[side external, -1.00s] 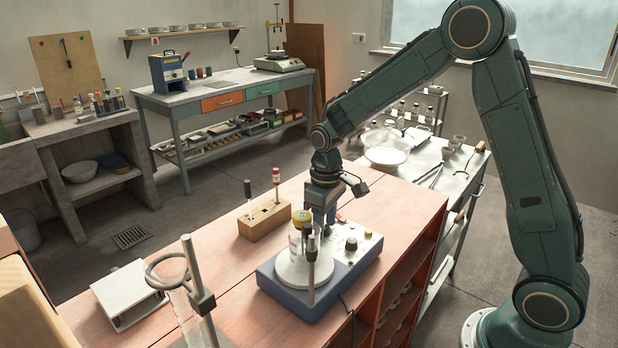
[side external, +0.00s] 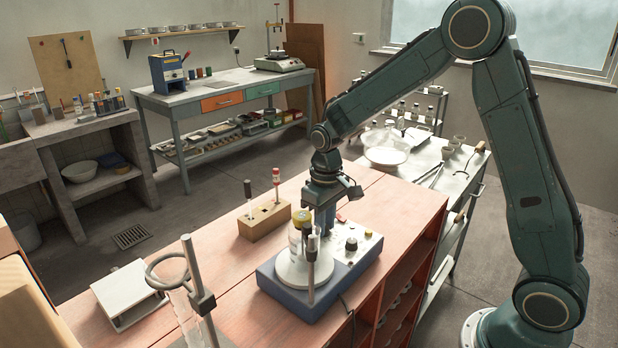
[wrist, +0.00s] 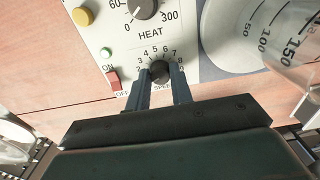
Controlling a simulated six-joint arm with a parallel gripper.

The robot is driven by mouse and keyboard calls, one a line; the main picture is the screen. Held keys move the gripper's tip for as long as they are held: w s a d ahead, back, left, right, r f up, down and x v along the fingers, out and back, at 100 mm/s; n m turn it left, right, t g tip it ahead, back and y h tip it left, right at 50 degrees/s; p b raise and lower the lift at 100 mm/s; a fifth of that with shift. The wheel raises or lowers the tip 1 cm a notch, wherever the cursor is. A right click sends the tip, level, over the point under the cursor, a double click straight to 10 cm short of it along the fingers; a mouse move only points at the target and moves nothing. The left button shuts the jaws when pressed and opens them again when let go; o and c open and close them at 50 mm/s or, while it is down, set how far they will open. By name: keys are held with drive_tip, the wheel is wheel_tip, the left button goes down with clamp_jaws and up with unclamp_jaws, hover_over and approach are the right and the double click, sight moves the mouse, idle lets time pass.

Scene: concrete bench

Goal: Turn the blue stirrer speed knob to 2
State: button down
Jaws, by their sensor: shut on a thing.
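The stirrer (side external: 282,291) is a blue box with a pale top panel and a round white plate, standing on the wooden bench. Its speed knob (wrist: 160,70) is small and dark, below an arc of numbers in the wrist view. I cannot read clearly which number its pointer marks. My gripper (wrist: 161,76) points down at the panel and is shut on the knob, one finger on each side. In the side view the fingertips and the speed knob are hidden behind the glassware and stand.
The heat knob (wrist: 144,7), a red switch (wrist: 113,79), a green light (wrist: 106,53) and a yellow button (wrist: 82,16) are close by on the panel. A wooden block (side external: 264,221) with upright tools is behind.

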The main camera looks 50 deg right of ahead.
drive_tip(key=m, duration=0.4)
drive_tip(key=shift+m, duration=1.7)
drive_tip(key=c, duration=1.2)
unclamp_jaws()
drive_tip(key=shift+c, duration=0.2)
drive_tip(key=shift+r, duration=0.1)
wheel_tip(320, 180, up, 14)
